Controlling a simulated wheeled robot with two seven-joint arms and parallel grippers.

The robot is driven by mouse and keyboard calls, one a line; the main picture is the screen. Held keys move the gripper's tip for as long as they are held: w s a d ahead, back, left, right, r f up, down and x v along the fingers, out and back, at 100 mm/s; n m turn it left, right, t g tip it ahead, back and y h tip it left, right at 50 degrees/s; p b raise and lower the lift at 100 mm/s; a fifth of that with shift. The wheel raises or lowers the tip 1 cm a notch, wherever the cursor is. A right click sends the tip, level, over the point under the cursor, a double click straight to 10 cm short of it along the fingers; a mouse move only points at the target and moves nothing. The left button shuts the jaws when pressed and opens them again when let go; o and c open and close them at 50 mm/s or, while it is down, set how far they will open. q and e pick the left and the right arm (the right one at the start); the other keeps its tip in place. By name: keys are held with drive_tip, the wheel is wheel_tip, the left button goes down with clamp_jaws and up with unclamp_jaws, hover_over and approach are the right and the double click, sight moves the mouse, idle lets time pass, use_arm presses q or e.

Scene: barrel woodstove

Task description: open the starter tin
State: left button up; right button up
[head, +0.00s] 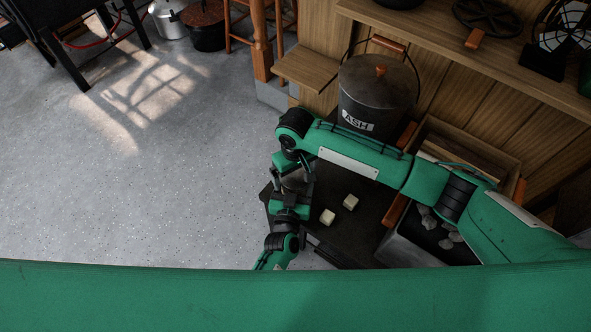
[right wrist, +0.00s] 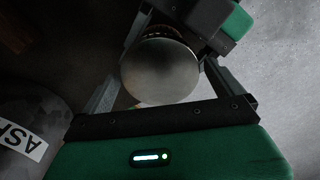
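The starter tin shows in the right wrist view as a round, dull metal lid (right wrist: 160,72), with a narrow ribbed, brownish edge behind it. In the head view the tin (head: 294,181) is small and mostly hidden between my two grippers, near the dark table's left corner. My right gripper (right wrist: 161,75) is open, with its fingers spread wide on either side of the lid; firm contact does not show. My left gripper (head: 291,200) reaches up from below in the head view and appears closed around the tin's body. It also shows beyond the lid in the right wrist view (right wrist: 195,22).
A lidded ASH bucket (head: 376,90) stands behind my right forearm. A wooden crate (head: 507,160) and a metal tray with grey lumps (head: 427,232) are at right. Open floor lies left.

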drive_tip(key=c, duration=0.9)
drive_tip(key=shift+o, duration=0.2)
drive_tip(key=shift+n, duration=1.6)
drive_tip(key=o, duration=1)
